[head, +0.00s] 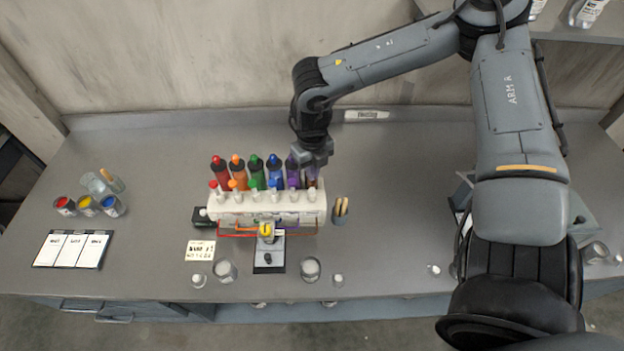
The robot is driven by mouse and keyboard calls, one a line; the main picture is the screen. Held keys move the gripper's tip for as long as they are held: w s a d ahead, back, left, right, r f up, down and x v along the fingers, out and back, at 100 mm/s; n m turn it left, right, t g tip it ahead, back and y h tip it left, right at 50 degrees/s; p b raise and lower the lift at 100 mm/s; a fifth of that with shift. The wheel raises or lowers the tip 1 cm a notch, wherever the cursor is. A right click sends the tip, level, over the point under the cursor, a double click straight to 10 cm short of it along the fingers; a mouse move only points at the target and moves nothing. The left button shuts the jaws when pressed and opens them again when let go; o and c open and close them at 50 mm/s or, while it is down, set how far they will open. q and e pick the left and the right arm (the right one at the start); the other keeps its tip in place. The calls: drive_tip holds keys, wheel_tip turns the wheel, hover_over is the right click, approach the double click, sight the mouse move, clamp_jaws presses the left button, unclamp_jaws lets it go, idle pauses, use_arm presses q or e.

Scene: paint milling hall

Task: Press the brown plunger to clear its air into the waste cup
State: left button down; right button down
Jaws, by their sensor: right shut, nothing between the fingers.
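A pale dispenser rack (268,207) holds a row of coloured paint bottles with plungers along its back. The brown bottle (313,181) is at the right end of the row, beside the purple bottle (293,180). Its top is hidden behind my right gripper (311,163), which is shut and empty, pointing down over that end of the row. I cannot tell whether it touches the plunger. Two clear cups stand in front of the rack, one at left (225,271) and one at right (311,269); which is the waste cup is unclear. My left gripper is out of view.
A small dark stand (269,258) with a yellow-topped part stands at the rack's front centre. A holder with wooden sticks (340,211) is close to the rack's right. Paint jars (87,205) and a white-panelled board (73,249) lie at left. The bench between rack and right arm is mostly clear.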

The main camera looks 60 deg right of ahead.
drive_tip(key=shift+r+p, duration=1.6)
drive_tip(key=shift+r, duration=0.95)
drive_tip(key=shift+f, duration=0.15)
